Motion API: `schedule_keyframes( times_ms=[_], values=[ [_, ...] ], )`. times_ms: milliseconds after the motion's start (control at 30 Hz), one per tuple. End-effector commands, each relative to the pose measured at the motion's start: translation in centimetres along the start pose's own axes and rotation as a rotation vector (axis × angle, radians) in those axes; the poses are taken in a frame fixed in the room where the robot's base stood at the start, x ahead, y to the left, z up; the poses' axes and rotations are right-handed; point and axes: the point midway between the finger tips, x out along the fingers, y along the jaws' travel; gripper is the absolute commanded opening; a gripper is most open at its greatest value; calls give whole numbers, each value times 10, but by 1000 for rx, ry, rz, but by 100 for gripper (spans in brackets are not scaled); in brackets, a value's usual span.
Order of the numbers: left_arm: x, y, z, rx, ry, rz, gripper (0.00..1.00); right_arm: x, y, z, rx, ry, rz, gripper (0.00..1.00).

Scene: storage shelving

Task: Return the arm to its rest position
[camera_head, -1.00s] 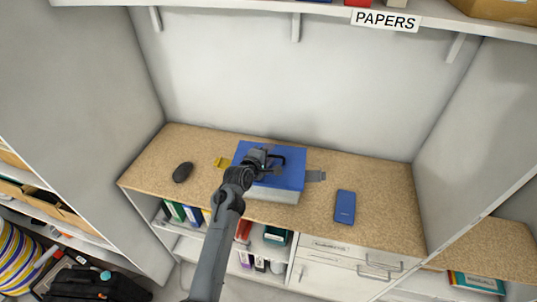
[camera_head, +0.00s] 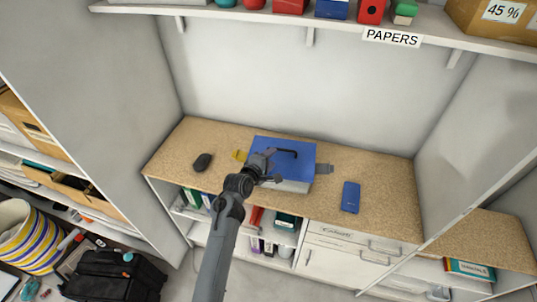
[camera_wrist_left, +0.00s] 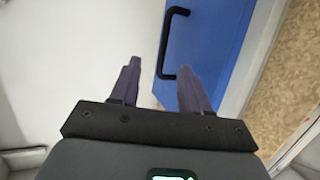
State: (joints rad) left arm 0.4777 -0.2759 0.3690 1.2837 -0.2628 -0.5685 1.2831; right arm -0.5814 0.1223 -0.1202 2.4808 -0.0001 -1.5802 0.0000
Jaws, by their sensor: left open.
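My left arm reaches in from the bottom of the head view. Its gripper (camera_head: 266,166) is in front of the left part of a blue-topped box (camera_head: 300,152) with a dark handle, on the counter. In the left wrist view the two fingers of the gripper (camera_wrist_left: 160,85) are spread with nothing between them. The arm and gripper hide part of the box's front left. My right gripper is in neither view.
The wooden counter (camera_head: 375,178) also holds a dark mouse-like object (camera_head: 202,162) at left and a blue phone-like object (camera_head: 351,197) at right. A shelf labelled PAPERS (camera_head: 391,37) hangs above. Binders stand below the counter. Side walls close both ends.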

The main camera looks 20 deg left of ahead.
Motion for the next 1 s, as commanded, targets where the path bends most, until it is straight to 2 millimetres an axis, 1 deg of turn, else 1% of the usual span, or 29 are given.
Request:
schedule_keyframes(
  times_ms=[33,267,333,433,467,533,567,667,700,767,800,867,900,967,1000],
  values=[
    [-1,2,1,0,-1,0,46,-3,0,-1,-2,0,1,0],
    [-1,0,2,2,-2,0,46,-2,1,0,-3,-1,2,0],
    [-3,-3,0,13,1,-8,46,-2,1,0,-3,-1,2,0],
    [-13,-17,-8,71,14,-40,46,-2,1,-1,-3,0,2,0],
    [-18,-23,-12,101,20,-57,46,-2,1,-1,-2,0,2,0],
    [-34,-43,-23,195,34,-111,46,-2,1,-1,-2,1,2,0],
    [-43,-53,-28,244,39,-140,46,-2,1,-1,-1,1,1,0],
    [-84,-90,-41,449,41,-260,46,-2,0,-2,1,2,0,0],
    [-103,-105,-44,540,31,-315,46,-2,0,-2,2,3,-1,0],
    [-136,-127,-45,681,4,-398,46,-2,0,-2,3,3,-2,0],
    [-158,-140,-42,777,-24,-452,46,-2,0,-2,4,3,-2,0],
    [-193,-158,-37,910,-77,-529,46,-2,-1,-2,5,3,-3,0],
    [-216,-169,-31,996,-120,-576,46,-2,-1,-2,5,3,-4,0],
    [-250,-183,-20,1113,-193,-637,46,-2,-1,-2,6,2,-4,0],
    [-272,-190,-13,1183,-245,-672,46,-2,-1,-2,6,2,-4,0]
  ],
)
